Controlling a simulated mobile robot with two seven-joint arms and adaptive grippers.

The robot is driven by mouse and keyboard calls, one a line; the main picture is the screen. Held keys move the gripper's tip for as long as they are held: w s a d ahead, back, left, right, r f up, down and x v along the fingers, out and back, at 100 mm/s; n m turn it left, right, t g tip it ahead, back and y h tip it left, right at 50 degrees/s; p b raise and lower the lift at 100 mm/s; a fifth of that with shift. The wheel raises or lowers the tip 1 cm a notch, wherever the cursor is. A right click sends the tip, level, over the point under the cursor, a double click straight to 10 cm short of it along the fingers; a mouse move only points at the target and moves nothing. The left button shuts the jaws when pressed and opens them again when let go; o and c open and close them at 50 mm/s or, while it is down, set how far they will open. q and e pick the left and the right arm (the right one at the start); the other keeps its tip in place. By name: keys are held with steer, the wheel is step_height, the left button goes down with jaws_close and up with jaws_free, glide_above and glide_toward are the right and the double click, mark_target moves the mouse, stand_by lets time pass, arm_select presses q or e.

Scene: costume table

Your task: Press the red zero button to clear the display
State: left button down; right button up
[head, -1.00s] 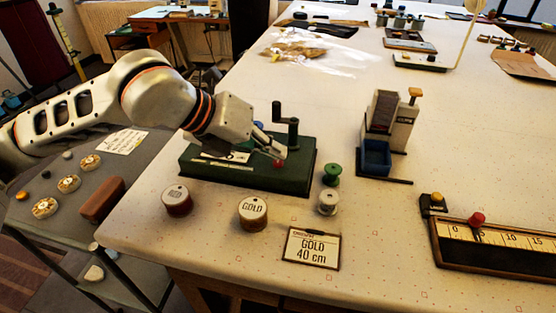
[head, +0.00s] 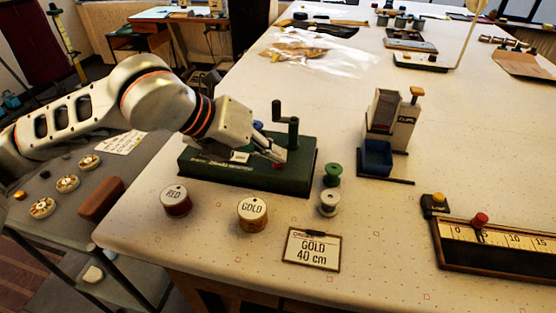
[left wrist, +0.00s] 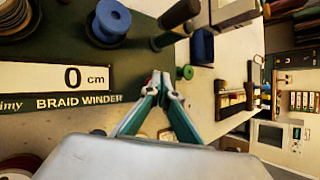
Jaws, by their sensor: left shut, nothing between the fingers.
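The dark green braid winder (head: 225,180) stands on the table's near left part, with a crank handle (head: 292,125) upright at its back. Its white display (left wrist: 60,78) reads 0 cm in the left wrist view. The red button (head: 277,166) is on the winder's top, mostly hidden by the gripper. My left gripper (head: 281,157) is shut and empty, its fingertips pointing down at the button, touching or just above it; I cannot tell which. In the left wrist view the fingers (left wrist: 160,78) end beside a small bit of red. My right gripper is out of view.
Spools marked RED (head: 177,200) and GOLD (head: 252,214) stand in front of the winder, near a GOLD 40 cm card (head: 312,249). Green (head: 332,174) and white (head: 329,202) spools are at its right. A clips dispenser (head: 390,125) and ruler board (head: 500,248) lie farther right.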

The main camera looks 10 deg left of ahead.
mark_target(274, 164)
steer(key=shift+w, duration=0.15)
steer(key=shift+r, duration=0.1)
arm_select(q)
steer(key=shift+r+p, duration=0.45)
steer(key=shift+r, duration=0.4)
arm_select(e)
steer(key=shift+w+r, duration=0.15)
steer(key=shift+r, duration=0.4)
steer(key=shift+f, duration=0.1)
arm_select(q)
steer(key=shift+r, duration=0.1)
steer(key=shift+r, duration=0.25)
steer(key=shift+r+p, duration=1.3)
steer(key=shift+r, duration=0.95)
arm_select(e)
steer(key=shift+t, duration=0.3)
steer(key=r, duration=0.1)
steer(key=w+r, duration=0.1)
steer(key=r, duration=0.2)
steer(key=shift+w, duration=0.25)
